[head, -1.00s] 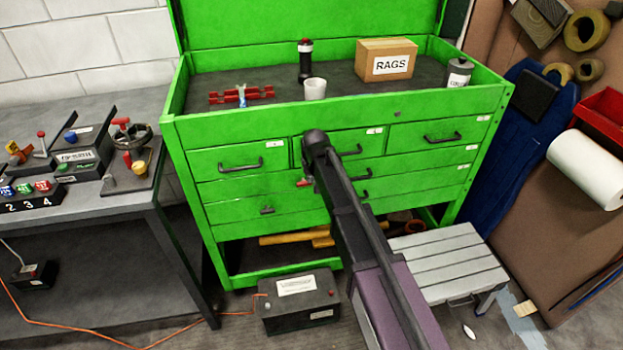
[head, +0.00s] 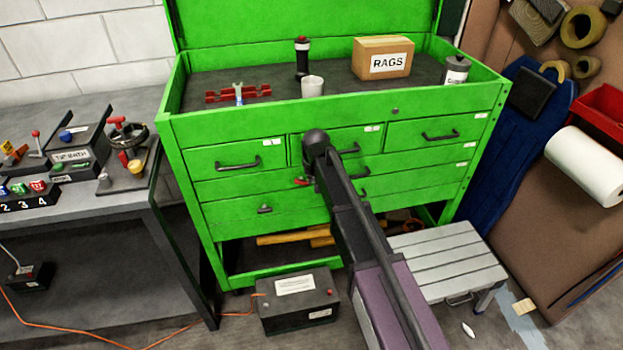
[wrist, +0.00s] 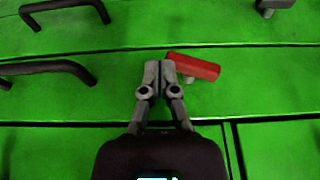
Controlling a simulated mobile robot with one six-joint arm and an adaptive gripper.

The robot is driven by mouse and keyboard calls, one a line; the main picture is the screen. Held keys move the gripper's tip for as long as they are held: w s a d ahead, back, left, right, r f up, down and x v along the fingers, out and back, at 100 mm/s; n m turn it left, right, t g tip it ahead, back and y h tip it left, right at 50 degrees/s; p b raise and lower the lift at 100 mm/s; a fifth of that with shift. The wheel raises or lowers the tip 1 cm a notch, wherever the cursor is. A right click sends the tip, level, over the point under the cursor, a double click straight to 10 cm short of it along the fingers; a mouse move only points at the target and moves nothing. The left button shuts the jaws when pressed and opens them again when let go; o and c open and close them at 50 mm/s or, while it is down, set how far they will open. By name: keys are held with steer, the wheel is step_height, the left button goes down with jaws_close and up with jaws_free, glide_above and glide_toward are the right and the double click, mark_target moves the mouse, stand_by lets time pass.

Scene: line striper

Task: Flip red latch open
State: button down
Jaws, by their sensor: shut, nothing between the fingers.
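The red latch (wrist: 196,67) is a short red bar on the green drawer front, slightly tilted in the wrist view, with a grey pivot below it. Its left end meets my right fingertip there; I cannot tell whether they touch. My gripper (wrist: 160,70) is shut and empty, its fingertips close together beside the latch. In the head view the latch (head: 301,182) shows as a small red piece just left of my wrist. My fingers are hidden behind my arm in that view.
The green tool chest (head: 240,187) has several drawers with black handles (wrist: 63,12). A RAGS box (head: 383,60), white cup (head: 313,87) and red rack (head: 265,91) stand on its top. A black battery (head: 298,300) and grey step stool (head: 450,262) stand on the floor below.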

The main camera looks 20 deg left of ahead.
steer(key=shift+w+d+f+b, duration=0.15)
steer(key=shift+d+f+b, duration=0.1)
steer(key=shift+f+b, duration=0.45)
stand_by(0.4)
steer(key=shift+a+r, duration=0.1)
steer(key=shift+a, duration=0.05)
stand_by(1.3)
steer(key=shift+s+a+r+p, duration=0.25)
steer(key=shift+s+a+p, duration=0.1)
steer(key=shift+a, duration=0.15)
stand_by(0.4)
step_height(320, 180, up, 11)
steer(key=p, duration=1.1)
